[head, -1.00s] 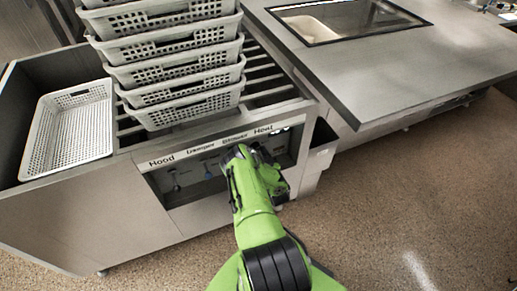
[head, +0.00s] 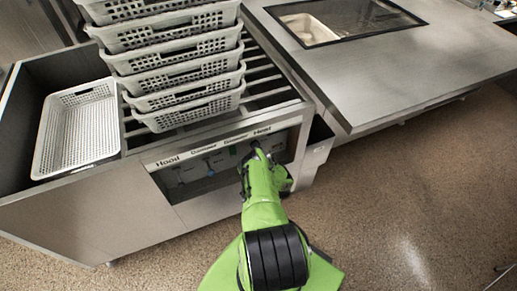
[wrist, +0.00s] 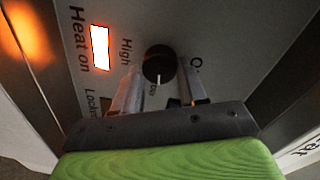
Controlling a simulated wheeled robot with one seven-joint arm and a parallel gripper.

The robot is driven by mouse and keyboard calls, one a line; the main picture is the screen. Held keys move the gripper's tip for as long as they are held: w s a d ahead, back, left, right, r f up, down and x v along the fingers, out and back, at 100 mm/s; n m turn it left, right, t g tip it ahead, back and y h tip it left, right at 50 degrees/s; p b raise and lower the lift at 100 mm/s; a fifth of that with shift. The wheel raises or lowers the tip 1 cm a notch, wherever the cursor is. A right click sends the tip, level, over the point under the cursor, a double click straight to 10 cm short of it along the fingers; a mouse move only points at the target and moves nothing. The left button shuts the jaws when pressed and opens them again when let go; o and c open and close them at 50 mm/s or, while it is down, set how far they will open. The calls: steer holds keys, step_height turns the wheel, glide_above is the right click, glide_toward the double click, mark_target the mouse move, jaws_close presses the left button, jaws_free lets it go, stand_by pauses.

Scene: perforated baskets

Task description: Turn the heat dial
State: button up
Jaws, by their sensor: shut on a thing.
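The heat dial (wrist: 158,62) is a round black knob with a white pointer line toward the bottom of the wrist view. It sits on a pale panel (wrist: 215,38) marked "Heat on" and "High". A lit white indicator (wrist: 99,47) with an orange edge is left of the dial. My gripper (wrist: 157,72) has one finger on each side of the dial and is shut on it. In the head view my green arm reaches the right end of the recessed control panel (head: 212,165), under the "Heat" label. It hides the dial and fingers there.
A stack of grey perforated baskets (head: 180,78) stands on the slatted rack above the panel. Another basket (head: 77,128) lies in the left bay. A steel counter (head: 390,75) juts out at the right. The speckled floor (head: 400,190) in front is clear.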

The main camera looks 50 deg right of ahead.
steer(key=shift+m+p, duration=0.35)
steer(key=shift+m, duration=0.55)
steer(key=o, duration=1.1)
steer(key=shift+c, duration=0.2)
steer(key=shift+f, duration=0.1)
